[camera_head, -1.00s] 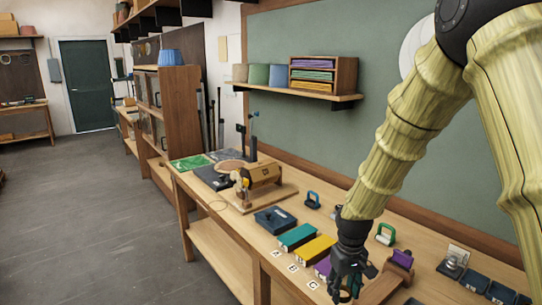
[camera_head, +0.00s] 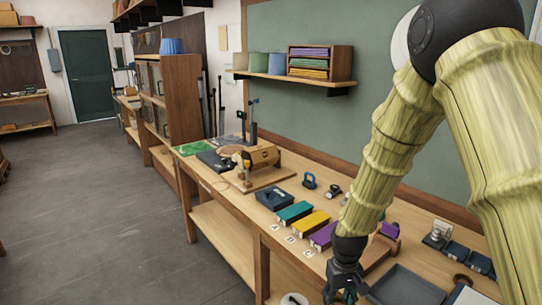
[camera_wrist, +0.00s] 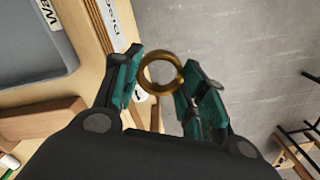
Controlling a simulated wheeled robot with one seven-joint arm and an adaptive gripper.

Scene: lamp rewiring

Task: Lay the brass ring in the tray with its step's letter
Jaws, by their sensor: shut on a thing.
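The brass ring (camera_wrist: 163,91) is held between the fingertips of my gripper (camera_wrist: 158,82) in the wrist view, with its hole facing the camera. In the head view my gripper (camera_head: 344,284) is at the bench's front edge, below and right of the lettered row; the ring is not discernible there. Teal (camera_head: 295,211), yellow (camera_head: 312,222) and purple (camera_head: 324,235) box-like trays stand in a row, with small letter cards at their front ends. The purple one is nearest my gripper and partly hidden by my arm.
A grey tray (camera_head: 408,284) lies right of my gripper; its corner, with a partly cut-off label, shows in the wrist view (camera_wrist: 30,45). A dark blue box (camera_head: 273,198) stands beyond the teal tray. The wrist view shows open floor (camera_wrist: 235,45) past the bench edge.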

